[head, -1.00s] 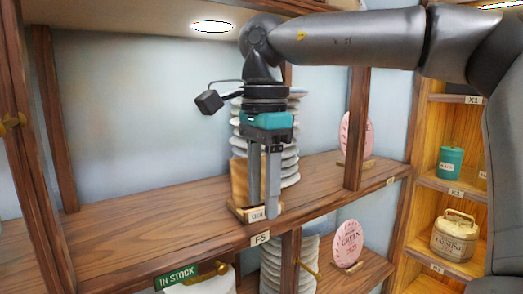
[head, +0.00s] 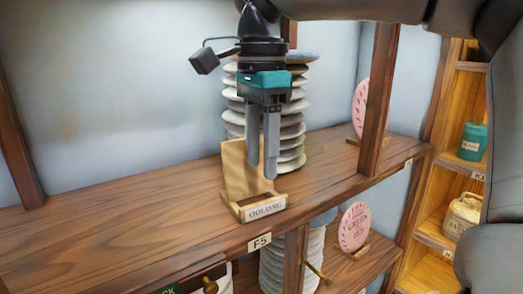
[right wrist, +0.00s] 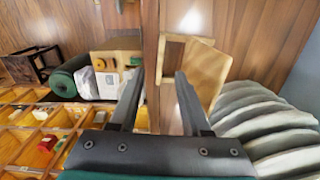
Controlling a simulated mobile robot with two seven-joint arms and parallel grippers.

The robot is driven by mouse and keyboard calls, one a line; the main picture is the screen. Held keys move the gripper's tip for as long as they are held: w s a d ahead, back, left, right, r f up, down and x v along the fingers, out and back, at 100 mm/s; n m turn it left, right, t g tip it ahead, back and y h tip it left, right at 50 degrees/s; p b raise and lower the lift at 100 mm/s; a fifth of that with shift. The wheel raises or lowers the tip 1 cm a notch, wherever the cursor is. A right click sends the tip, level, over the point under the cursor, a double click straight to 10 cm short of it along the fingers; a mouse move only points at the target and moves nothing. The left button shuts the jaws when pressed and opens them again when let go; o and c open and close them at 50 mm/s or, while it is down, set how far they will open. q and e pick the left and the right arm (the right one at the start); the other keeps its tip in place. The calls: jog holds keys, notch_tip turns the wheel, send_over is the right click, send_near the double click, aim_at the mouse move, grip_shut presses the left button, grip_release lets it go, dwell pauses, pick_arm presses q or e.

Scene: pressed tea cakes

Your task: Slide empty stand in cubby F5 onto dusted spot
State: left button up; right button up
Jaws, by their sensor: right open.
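The empty wooden stand (head: 238,172) is upright on the F5 shelf, near its front edge. It has a tall back board and a low front lip with a label that seems to read OOLONG. My right gripper (head: 262,172) is open and empty, pointing down over the stand, its fingertips above the label and partly hiding the back board. I cannot make out a dusted spot on the shelf (head: 130,230). My left gripper is not in view.
A stack of pale tea cakes (head: 292,130) stands close behind and right of the stand. A wooden divider (head: 378,100) and a pink cake (head: 361,108) are farther right. The shelf left of the stand is bare. The F5 label (head: 259,243) is on the front edge.

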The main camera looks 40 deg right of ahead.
aim_at(261, 202)
notch_tip(261, 202, down, 7)
jog(key=shift+w+f+p, duration=0.1)
jog(key=shift+f+p, duration=0.05)
jog(key=shift+p, duration=0.15)
grip_shut()
dwell(0.5)
